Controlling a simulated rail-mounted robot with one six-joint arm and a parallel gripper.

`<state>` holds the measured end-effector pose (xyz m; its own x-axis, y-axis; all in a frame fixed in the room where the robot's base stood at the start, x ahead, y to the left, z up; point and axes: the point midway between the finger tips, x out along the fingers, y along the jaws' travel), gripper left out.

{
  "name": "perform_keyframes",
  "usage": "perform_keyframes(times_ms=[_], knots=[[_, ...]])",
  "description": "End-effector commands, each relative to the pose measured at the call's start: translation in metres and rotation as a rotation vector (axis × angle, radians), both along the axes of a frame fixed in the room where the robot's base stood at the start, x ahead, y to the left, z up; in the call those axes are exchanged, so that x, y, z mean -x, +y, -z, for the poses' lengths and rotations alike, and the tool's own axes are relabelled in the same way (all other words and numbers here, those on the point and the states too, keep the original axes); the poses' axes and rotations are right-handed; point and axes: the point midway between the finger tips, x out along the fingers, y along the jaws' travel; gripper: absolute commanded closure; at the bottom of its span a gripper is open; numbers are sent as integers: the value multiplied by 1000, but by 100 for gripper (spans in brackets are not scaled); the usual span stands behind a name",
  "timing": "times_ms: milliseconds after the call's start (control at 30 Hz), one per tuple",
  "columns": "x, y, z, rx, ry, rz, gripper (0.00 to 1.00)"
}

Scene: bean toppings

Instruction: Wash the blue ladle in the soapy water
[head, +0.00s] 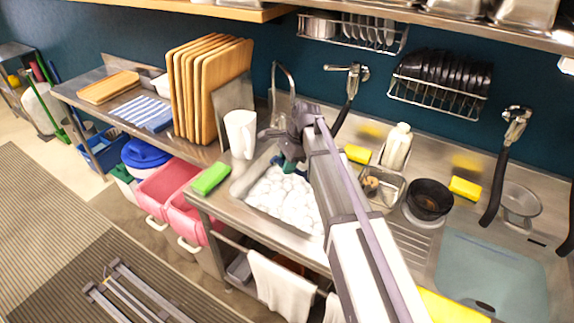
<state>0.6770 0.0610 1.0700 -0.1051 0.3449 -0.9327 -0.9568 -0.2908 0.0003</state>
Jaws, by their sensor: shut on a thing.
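The soapy water (283,200) shows as a heap of white foam filling the left sink basin. My gripper (292,150) is over the back edge of this basin, pointing down and away from the camera. It is shut on a small dark blue-green piece (291,165), which looks like part of the blue ladle. The rest of the ladle is hidden by my gripper, my arm or the foam. I cannot tell how deep it reaches into the foam.
A white pitcher (240,133) and upright cutting boards (208,88) stand left of the basin. A green sponge (211,178) lies at the counter's front left. A faucet (284,82) rises behind.

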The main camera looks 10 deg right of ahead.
Motion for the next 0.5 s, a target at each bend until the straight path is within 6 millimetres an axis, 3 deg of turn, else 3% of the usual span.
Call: perform_keyframes(times_ms=[33,500], knots=[[0,0,15,0,0,0,100],[0,0,89,1,-1,-1,100]])
